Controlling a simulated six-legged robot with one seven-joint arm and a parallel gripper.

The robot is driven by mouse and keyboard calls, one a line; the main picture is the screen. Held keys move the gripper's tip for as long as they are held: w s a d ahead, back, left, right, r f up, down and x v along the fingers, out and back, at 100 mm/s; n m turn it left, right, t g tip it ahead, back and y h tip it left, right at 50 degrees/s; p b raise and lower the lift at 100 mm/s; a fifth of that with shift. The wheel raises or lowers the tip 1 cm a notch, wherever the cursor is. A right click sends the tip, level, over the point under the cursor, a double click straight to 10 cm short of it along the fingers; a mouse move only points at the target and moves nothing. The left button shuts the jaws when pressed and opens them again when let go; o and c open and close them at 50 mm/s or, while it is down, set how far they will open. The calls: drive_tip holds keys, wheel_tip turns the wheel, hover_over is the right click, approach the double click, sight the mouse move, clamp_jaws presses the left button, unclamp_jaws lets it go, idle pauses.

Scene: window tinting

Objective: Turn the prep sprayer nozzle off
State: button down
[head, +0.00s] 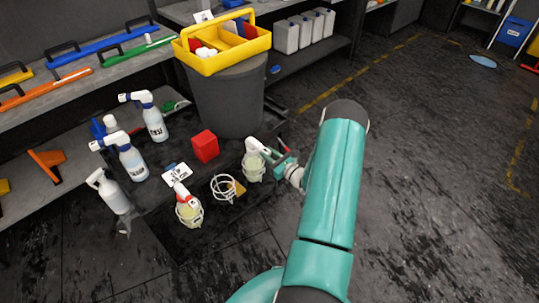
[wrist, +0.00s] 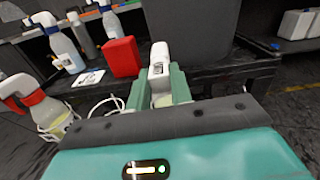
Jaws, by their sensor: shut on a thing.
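A white-headed sprayer (head: 254,167) with pale yellow liquid stands upright in a wire holder at the right end of the low dark bench. My gripper (head: 273,158) reaches it from the right. In the wrist view its two green fingers (wrist: 158,88) are closed on either side of the white sprayer head (wrist: 158,62). Its nozzle setting cannot be read. A red-and-white-headed sprayer (head: 188,209) with similar liquid stands in another wire holder to the left, and also shows in the wrist view (wrist: 58,120). I cannot tell from labels which one is the prep sprayer.
An empty wire holder (head: 224,187) sits between the two sprayers. A red block (head: 205,146), a small sign (head: 177,175) and several other spray bottles (head: 132,162) are to the left. A grey bin (head: 228,100) with a yellow tray (head: 222,60) stands behind. Floor at right is open.

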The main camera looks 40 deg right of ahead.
drive_tip(key=shift+a+f+n, duration=0.1)
drive_tip(key=shift+f+n, duration=0.05)
drive_tip(key=shift+n, duration=8.55)
drive_tip(key=c, duration=1.2)
unclamp_jaws()
drive_tip(key=shift+c, duration=0.2)
drive_tip(key=shift+s, duration=0.1)
drive_tip(key=s, duration=1.3)
drive_tip(key=shift+s, duration=0.3)
drive_tip(key=shift+d, duration=0.2)
